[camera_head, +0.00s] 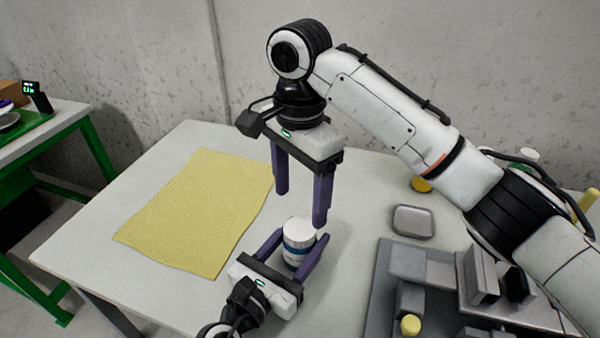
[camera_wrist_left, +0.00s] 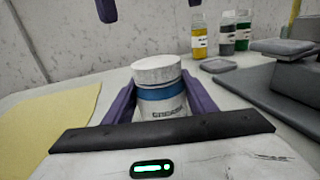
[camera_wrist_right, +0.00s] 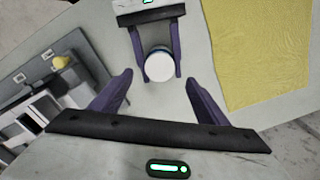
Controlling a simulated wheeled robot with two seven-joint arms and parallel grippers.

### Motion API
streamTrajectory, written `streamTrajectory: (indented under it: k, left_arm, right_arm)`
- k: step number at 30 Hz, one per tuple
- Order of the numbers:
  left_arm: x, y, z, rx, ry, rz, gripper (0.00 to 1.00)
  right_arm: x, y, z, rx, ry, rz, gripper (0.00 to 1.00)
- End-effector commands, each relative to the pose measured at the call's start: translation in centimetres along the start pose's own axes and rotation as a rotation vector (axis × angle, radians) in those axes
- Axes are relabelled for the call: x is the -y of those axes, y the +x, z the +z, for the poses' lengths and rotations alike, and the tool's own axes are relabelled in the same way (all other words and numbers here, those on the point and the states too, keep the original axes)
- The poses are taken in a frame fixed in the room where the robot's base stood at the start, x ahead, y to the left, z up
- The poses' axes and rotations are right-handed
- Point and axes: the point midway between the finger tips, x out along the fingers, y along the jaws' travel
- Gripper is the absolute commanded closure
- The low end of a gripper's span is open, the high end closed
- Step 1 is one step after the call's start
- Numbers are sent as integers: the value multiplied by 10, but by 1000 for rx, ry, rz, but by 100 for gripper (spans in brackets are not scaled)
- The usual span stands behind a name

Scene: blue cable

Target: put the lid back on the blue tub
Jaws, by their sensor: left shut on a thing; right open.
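The blue tub (camera_wrist_left: 163,104) is a small white tub with a blue band and printed label. It stands upright near the table's front in the head view (camera_head: 297,252). A white lid (camera_wrist_left: 157,70) sits on its top; I cannot tell how tightly it is seated. It shows as a pale disc in the right wrist view (camera_wrist_right: 159,66). My left gripper (camera_head: 302,236) is shut on the tub's sides, below the lid. My right gripper (camera_head: 301,209) is open and empty, pointing down above the tub, with its fingertips apart from the lid.
A yellow cloth (camera_head: 200,210) lies left of the tub. A grey block fixture (camera_head: 425,275) and a grey lidded box (camera_head: 413,221) are to the right. Several small bottles (camera_wrist_left: 199,40) stand behind. A green-framed side table (camera_head: 60,128) is at far left.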

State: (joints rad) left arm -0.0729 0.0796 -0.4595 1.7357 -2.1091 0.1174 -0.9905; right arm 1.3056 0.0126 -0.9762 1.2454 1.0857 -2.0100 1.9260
Motion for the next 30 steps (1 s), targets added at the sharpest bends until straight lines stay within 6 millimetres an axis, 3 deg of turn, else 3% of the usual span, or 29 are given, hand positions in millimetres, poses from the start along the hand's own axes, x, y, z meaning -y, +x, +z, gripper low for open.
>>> streamTrajectory:
  k: [3, 9, 20, 21, 24, 30]
  left_arm:
    - [0, 0, 0, 0, 0, 0, 100]
    - [0, 0, 0, 0, 0, 0, 100]
    - [0, 0, 0, 0, 0, 0, 100]
    - [0, 0, 0, 0, 0, 0, 44]
    - [0, 0, 0, 0, 0, 0, 27]
    - [0, 0, 0, 0, 0, 0, 27]
  right_arm:
    - [0, -25, -1, -4, 2, -2, 32]
    - [0, -48, -1, -1, 2, 0, 32]
    - [0, -53, 0, 1, 1, 2, 32]
    - [0, -53, 0, 1, 1, 2, 32]
    - [0, -53, 0, 1, 1, 1, 32]
    - [0, -53, 0, 1, 1, 1, 32]
